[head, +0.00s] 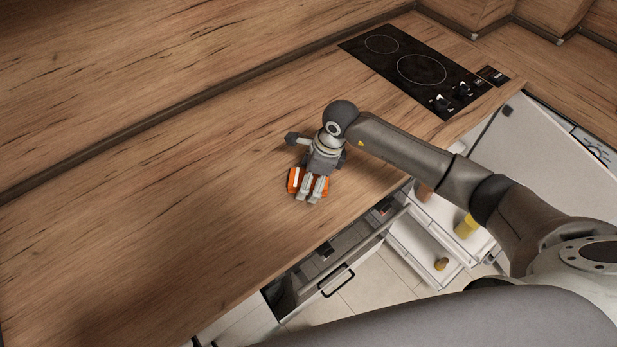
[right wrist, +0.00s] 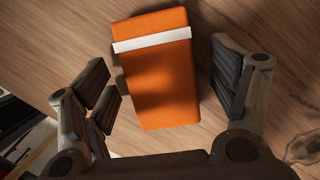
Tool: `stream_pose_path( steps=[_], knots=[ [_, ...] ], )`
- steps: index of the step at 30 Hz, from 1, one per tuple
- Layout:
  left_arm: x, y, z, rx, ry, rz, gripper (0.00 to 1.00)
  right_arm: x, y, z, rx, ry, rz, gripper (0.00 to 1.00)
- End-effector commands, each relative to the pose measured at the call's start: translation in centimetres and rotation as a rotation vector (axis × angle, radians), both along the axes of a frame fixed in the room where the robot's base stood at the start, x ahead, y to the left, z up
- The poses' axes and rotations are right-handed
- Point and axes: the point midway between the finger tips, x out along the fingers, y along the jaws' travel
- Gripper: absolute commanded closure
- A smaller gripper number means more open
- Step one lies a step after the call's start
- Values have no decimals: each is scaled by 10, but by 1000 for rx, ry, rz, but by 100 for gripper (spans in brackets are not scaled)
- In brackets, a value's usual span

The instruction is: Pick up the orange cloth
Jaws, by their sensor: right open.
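The orange cloth (head: 294,180) lies on the wooden counter, partly hidden by my right gripper in the head view. In the right wrist view the cloth (right wrist: 160,85) is a folded orange block with a white band near its far end. My right gripper (head: 313,197) is over the cloth and points down at it. In the right wrist view the open fingers of my right gripper (right wrist: 165,90) stand on either side of the cloth, with visible gaps. Whether the fingertips touch the counter I cannot tell. My left gripper is not in view.
A black cooktop (head: 420,67) lies at the back right of the counter (head: 150,220). An open drawer (head: 335,262) juts out below the front edge, and an open appliance with yellow items (head: 466,226) is to its right. The counter left of the cloth is clear.

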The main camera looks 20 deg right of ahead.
Motion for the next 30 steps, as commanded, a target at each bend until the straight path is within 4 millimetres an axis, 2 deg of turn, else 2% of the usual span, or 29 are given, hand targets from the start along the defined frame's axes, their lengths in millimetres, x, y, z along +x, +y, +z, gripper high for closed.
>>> stream_pose_path(
  steps=[5, 18, 30],
  knots=[
    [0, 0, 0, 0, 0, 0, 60, 0, 0, 0, 0, 0, 0, 19],
    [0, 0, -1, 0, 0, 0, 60, 0, 0, 0, 1, 0, 0, 72],
    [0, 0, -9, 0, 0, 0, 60, 1, 0, 8, 1, -3, 1, 72]
  ],
)
